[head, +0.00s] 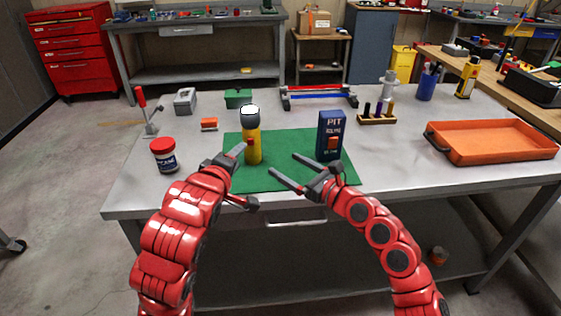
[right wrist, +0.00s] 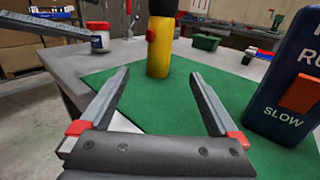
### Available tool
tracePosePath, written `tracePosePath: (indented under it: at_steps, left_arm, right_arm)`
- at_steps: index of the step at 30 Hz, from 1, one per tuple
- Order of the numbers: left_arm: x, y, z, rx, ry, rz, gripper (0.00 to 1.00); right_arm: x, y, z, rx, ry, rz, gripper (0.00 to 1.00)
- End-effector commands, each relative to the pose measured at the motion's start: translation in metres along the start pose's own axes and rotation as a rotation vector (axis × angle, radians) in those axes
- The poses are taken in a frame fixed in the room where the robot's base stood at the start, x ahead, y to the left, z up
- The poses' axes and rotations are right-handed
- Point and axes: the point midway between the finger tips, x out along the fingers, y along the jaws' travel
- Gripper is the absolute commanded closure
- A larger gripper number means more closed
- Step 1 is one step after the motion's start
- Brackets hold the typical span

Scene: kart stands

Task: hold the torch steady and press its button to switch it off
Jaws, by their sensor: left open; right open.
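The torch (head: 253,147) stands upright on the green mat (head: 300,181), with a yellow body, a dark head and a bright white lens on top. In the right wrist view the torch (right wrist: 159,50) stands beyond the fingers, with a small red button on its side and its top cut off. My left gripper (head: 247,175) is open at the torch's near left side; I cannot tell whether a finger touches it. My right gripper (head: 284,164) is open and empty, right of the torch and apart from it. Its fingers (right wrist: 160,74) point toward the torch.
A blue box (head: 330,127) with a red switch stands right of the torch, close to my right gripper. A red-lidded jar (head: 164,155) is at left. An orange tray (head: 490,142) lies at right. A green box (head: 238,98) and a small rack (head: 377,119) are farther back.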

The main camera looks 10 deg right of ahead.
Motion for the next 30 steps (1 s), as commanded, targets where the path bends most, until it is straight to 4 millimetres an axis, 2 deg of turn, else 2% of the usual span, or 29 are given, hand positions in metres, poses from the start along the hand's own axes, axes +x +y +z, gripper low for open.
tracePosePath:
  at_steps: [5,21,24,30]
  left_arm:
    - [0.0,0.0,0.0,0.0,0.0,0.0,0.5]
    - [0.0,0.0,0.0,0.0,0.0,0.0,0.5]
    - [0.0,0.0,0.0,0.0,0.0,0.0,0.5]
    - [0.0,0.0,0.0,0.0,0.0,0.0,0.5]
  right_arm:
    - [0.022,0.001,0.001,-0.011,0.0,-0.001,0.03]
    - [0.136,0.001,0.0,-0.001,0.001,-0.001,0.03]
    - [0.152,0.0,0.0,-0.002,0.003,-0.001,0.03]
    - [0.169,0.0,-0.002,-0.003,0.004,-0.002,0.03]
